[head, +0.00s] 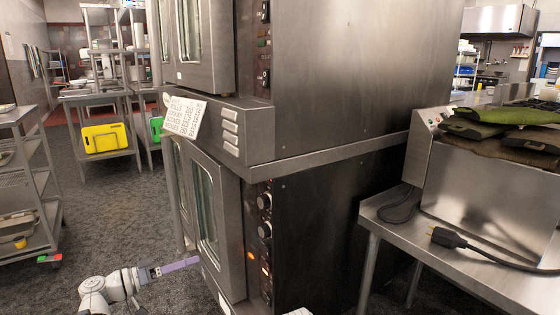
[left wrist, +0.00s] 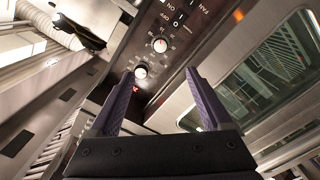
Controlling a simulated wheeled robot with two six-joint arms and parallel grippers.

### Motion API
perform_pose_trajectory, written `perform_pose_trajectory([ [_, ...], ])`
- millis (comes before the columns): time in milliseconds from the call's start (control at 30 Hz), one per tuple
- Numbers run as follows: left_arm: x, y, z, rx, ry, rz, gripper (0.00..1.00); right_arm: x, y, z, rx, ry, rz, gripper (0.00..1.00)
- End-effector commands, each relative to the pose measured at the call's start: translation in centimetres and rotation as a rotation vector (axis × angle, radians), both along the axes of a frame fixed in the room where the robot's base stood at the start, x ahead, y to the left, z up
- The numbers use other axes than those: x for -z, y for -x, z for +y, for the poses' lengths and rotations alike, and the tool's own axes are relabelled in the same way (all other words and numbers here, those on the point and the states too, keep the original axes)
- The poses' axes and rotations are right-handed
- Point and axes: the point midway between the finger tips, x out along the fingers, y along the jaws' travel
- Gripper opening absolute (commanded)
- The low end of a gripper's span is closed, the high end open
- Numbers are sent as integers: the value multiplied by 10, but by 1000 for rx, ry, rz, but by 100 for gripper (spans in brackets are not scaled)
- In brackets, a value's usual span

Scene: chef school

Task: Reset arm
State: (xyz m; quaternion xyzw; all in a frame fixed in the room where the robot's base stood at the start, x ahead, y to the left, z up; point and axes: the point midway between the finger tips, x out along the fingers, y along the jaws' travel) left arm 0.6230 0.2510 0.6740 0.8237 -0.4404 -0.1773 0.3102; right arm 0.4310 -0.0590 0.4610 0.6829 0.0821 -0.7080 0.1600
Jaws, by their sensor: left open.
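My left gripper (head: 196,261) comes in from the lower left in the head view, its purple fingers pointing right at the front of the lower oven (head: 207,200). In the left wrist view my left gripper (left wrist: 159,74) is open, with two purple fingers spread apart and nothing seen between them. Beyond the fingers is the oven's control panel, with a lower knob (left wrist: 140,72) and an upper knob (left wrist: 160,45). Whether a fingertip touches the oven cannot be told. My right gripper is not in view.
The stacked steel ovens fill the middle. A steel table (head: 470,262) with a black power cord stands right. A yellow board (head: 104,138) hangs on a rack behind. Carpet between cart and ovens is clear.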

Motion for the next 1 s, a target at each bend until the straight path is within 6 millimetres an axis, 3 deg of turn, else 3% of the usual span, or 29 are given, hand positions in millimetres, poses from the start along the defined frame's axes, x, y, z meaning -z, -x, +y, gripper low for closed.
perform_pose_trajectory([
  [333,27,9,-50,83,-92,131,83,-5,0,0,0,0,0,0],
  [567,64,31,-107,177,-237,303,83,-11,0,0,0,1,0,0],
  [667,87,49,-136,224,-341,404,83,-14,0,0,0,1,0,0],
  [833,133,100,-186,288,-629,620,83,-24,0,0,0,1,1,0],
  [1000,166,149,-203,258,-960,774,83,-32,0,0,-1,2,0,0],
])
